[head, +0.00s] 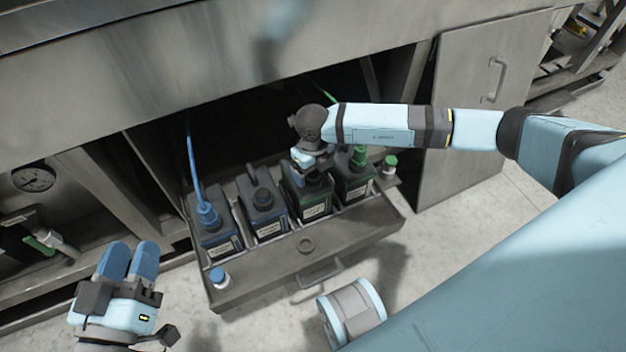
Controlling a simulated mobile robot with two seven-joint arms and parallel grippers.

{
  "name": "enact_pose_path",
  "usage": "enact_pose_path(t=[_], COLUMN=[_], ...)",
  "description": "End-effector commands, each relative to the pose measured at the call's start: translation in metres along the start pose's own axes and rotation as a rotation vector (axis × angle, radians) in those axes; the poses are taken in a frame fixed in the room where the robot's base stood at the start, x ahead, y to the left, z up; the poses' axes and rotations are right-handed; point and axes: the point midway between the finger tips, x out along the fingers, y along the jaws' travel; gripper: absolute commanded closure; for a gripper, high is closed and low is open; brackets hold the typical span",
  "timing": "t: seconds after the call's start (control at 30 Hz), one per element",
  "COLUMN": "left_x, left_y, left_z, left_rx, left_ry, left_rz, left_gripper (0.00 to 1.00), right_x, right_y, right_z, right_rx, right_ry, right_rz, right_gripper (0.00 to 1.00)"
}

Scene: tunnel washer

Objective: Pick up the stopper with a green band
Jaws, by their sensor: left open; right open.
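The stopper with a green band (390,163) stands small and upright at the right end of the drawer, beside the canister with the green cap (354,175). My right gripper (308,163) is open over the green-labelled canister (310,192), left of the stopper and apart from it. Its fingers are partly hidden by the wrist, and I cannot tell whether they touch the canister. My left gripper (130,262) is open and empty at the lower left, away from the drawer.
The pulled-out drawer (270,282) also holds a blue-capped canister (214,225) with a blue hose and a dark canister (262,205). A blue-banded stopper (218,277) stands at its front left corner. A cabinet door (480,100) stands behind right.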

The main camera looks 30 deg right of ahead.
Motion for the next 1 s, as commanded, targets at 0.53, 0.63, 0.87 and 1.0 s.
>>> enact_pose_path(t=[0.53, 0.63, 0.87, 1.0], left_x=[0.001, 0.001, 0.001, 0.002], left_y=[-0.006, -0.006, -0.006, -0.006], left_z=[0.036, 0.036, 0.036, 0.036], left_rx=[0.018, 0.018, 0.018, 0.018], left_ry=[-0.111, -0.111, -0.111, -0.110], left_rz=[0.016, 0.016, 0.016, 0.016], left_gripper=[0.57, 0.57, 0.57, 0.57], right_x=[0.054, 0.053, 0.053, 0.053], right_y=[-0.002, -0.002, -0.002, -0.002], right_z=[-0.001, -0.001, -0.001, -0.001], right_rx=[-0.002, -0.002, -0.001, -0.001], right_ry=[-0.002, -0.002, -0.001, -0.001], right_rz=[0.002, 0.002, 0.002, 0.002], right_gripper=[0.15, 0.15, 0.52, 0.77])
